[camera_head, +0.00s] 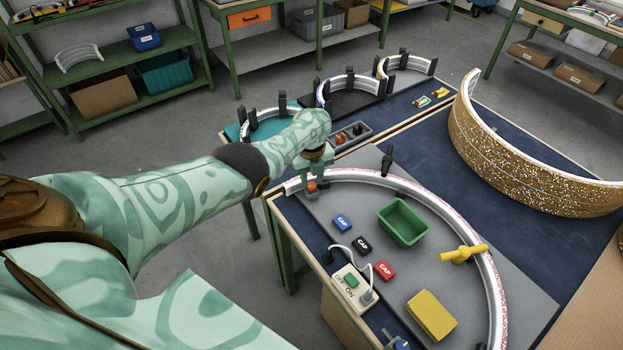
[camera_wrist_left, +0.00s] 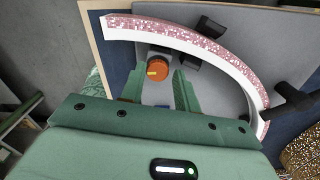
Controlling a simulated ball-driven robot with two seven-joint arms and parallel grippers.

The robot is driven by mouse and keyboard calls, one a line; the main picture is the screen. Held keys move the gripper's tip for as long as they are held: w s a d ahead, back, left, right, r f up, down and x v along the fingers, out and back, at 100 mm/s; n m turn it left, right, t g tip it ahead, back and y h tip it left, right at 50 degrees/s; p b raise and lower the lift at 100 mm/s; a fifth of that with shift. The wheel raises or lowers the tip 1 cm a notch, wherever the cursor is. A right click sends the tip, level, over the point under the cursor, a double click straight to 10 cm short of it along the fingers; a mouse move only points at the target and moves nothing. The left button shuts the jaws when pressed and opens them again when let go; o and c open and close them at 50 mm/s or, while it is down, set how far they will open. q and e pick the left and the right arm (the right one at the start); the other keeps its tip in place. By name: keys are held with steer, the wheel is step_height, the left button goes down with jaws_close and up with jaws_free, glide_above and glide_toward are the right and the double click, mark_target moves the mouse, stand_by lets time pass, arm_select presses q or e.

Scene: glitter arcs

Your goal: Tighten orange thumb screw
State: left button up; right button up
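The orange thumb screw (camera_head: 312,186) sits at the near left end of the curved white arc (camera_head: 345,174) on the grey board. In the left wrist view the orange thumb screw (camera_wrist_left: 158,69) is a round knob with a yellow mark, beside the inner side of the pink-glittered arc (camera_wrist_left: 190,40). My left gripper (camera_head: 318,168) is right over the screw in the head view. In the wrist view the left gripper (camera_wrist_left: 159,80) has its two green fingers apart, with the knob showing between and just beyond the tips. I cannot tell whether they touch it. My right gripper is not in view.
Black posts (camera_head: 387,160) stand by the arc. A gold glitter arc (camera_head: 520,165) stands at the right.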

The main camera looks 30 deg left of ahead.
mark_target(312, 185)
arm_select(q)
steer(key=shift+o, duration=1)
step_height(312, 185, up, 16)
steer(key=p, duration=1)
steer(key=shift+r+p, duration=0.15)
steer(key=shift+p, duration=0.2)
steer(key=shift+s, duration=0.1)
